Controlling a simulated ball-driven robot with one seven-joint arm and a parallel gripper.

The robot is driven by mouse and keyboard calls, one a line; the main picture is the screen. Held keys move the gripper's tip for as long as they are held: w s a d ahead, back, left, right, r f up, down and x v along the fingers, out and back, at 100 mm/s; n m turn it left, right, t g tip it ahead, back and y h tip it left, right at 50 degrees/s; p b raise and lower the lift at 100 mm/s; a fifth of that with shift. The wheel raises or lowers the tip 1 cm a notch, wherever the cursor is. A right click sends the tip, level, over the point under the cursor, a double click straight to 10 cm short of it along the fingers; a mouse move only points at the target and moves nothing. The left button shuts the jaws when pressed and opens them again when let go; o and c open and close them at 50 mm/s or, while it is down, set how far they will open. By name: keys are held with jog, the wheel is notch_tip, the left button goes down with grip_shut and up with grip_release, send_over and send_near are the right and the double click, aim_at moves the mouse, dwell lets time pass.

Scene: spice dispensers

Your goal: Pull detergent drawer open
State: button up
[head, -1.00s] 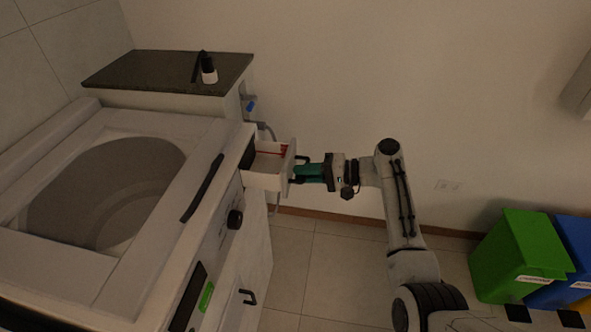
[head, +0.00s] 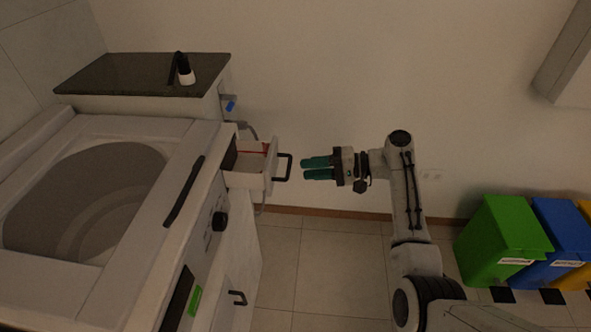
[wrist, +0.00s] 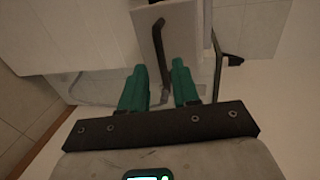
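The detergent drawer (head: 250,181) is a white box that sticks out of the upper right corner of the white washing machine (head: 215,262), with something red inside. Its dark handle (head: 283,167) is on the drawer's right-hand front. My gripper (head: 304,168) has green fingers and is just right of the handle, apart from it. The fingers are open with a gap between them and hold nothing. In the wrist view, the drawer front (wrist: 180,30) and its handle (wrist: 157,50) lie ahead, in line with the gap between the fingers (wrist: 160,70).
A dark-topped cabinet (head: 140,75) with a small black-and-white bottle (head: 185,70) stands behind the machine. Green (head: 500,242) and blue (head: 562,245) bins stand at the right. The floor (head: 325,260) between machine and bins is clear.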

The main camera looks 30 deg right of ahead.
jog(key=shift+v, duration=2.1)
